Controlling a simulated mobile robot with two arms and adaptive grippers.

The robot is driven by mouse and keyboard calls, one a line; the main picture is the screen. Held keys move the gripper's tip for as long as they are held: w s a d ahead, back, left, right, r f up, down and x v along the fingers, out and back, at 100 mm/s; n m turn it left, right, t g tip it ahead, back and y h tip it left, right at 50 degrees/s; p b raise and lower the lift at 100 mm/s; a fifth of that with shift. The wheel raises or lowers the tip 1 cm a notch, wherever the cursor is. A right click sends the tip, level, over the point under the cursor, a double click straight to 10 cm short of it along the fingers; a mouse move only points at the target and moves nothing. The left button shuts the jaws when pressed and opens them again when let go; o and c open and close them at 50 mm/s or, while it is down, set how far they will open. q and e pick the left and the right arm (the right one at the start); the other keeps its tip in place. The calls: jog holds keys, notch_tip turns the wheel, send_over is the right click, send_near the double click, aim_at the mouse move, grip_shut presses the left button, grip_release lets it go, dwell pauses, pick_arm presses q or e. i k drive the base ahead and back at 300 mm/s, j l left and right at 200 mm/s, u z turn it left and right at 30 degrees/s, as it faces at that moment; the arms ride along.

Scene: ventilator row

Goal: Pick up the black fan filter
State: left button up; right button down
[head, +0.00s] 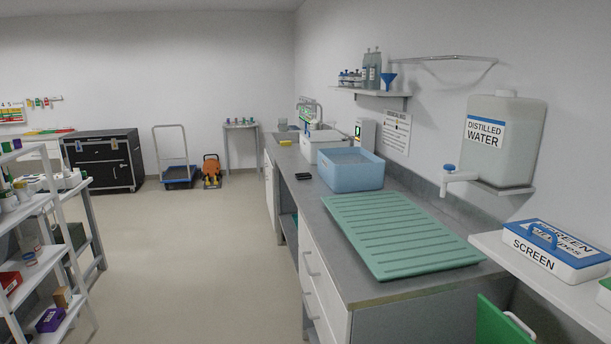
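A small flat black object (303,176) lies on the grey counter (311,208), left of the blue tub. It may be the black fan filter, but it is too small to tell for sure. Neither of my grippers shows in the head view.
The counter along the right wall bears a blue tub (351,170) and a green ribbed mat (396,234). A distilled water tank (502,138) and a screen wipes box (555,251) are at the right. Shelving (36,221) stands at the left. The floor (190,255) between is clear.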

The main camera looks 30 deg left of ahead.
aim_at(299, 176)
jog(key=i+j, duration=0.2)
jog(key=j, duration=0.15)
jog(key=i+j+z, duration=0.15)
jog(key=j, duration=0.2)
jog(key=i+j, duration=0.2)
jog(key=j, duration=0.2)
jog(key=i+j+z, duration=0.1)
jog(key=j, duration=0.25)
jog(key=i+j, duration=0.2)
jog(key=j, duration=0.2)
jog(key=i+j+z, duration=0.15)
jog(key=j, duration=0.25)
